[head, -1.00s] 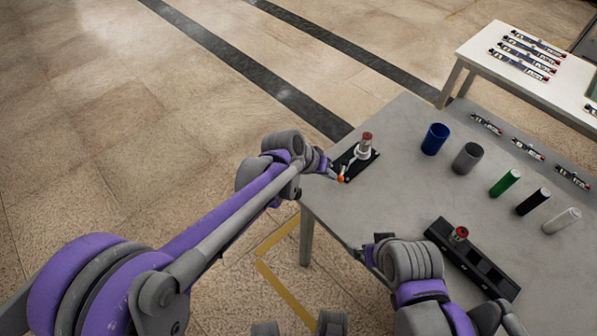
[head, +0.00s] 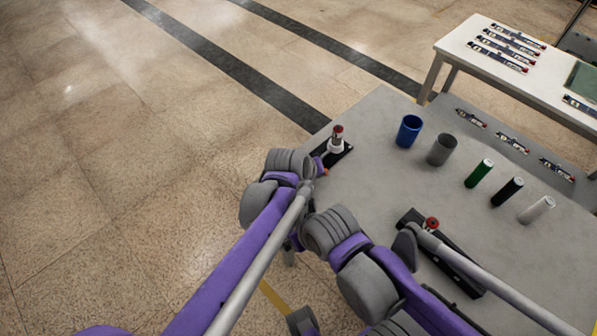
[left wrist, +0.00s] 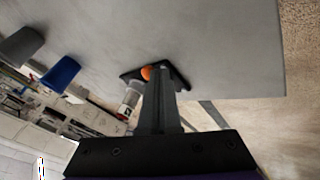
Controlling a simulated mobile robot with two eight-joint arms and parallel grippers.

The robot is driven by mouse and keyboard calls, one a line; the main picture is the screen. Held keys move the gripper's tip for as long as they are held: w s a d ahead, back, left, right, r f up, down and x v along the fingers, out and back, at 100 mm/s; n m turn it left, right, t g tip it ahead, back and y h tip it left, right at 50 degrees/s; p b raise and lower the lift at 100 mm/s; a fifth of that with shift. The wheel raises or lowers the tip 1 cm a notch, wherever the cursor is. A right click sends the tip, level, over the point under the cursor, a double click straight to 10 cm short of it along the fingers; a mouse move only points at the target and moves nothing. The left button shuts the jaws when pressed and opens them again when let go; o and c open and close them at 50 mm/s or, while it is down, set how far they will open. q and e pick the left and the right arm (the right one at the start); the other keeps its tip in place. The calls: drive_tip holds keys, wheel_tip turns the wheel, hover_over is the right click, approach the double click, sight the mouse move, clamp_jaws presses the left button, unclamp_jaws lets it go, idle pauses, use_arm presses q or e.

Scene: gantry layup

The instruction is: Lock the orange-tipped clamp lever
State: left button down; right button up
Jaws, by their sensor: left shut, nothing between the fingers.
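The clamp has a pale upright body with a red top (head: 337,140) and stands on a black base plate (head: 345,156) at the table's near left corner. Its orange lever tip (head: 325,172) shows low beside the base. In the left wrist view the orange tip (left wrist: 146,73) is just past the fingertips. My left gripper (left wrist: 160,82) is shut and empty, right by the orange tip; contact cannot be told. In the head view my wrist largely hides that gripper. The lever's arm is mostly hidden. My right gripper is not visible; only links of that arm show.
A blue cup (head: 409,131), a grey cup (head: 441,149) and green (head: 479,173), black (head: 507,191) and white cylinders (head: 537,209) stand on the grey table (head: 385,200). A white table (head: 455,50) stands behind.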

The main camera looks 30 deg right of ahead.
use_arm(q)
drive_tip(key=shift+s+d, duration=0.1)
drive_tip(key=shift+d, duration=0.05)
drive_tip(key=shift+w+a, duration=0.2)
drive_tip(key=shift+w+d, duration=0.2)
drive_tip(key=shift+w, duration=0.45)
drive_tip(key=shift+a, duration=0.1)
